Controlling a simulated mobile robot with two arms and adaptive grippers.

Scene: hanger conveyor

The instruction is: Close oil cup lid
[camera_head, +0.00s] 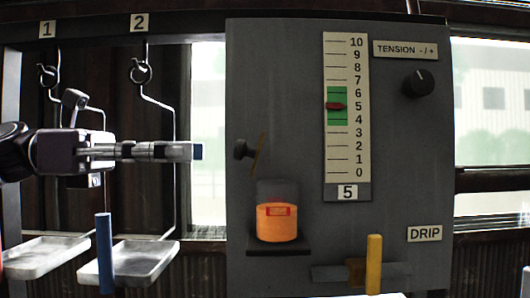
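The oil cup (277,222) is a clear cup holding orange oil, with a red-framed label, on a small black shelf on the grey panel. Its lid (258,153) stands open, tilted up at the cup's left rear, with a dark knob (240,149) facing left. My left gripper (197,151) reaches in from the left at knob height, pointing right, with its blue tip a short gap left of the knob. It touches nothing visible. Its fingers show as one edge-on bar, so their opening is hidden. My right gripper is not in view.
The grey panel (290,100) carries a tension scale (346,115), a black dial (418,83) and a yellow upright handle (374,264) near the DRIP label. Two hanging trays (45,256) (150,262) and a blue upright bar (104,250) stand at left.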

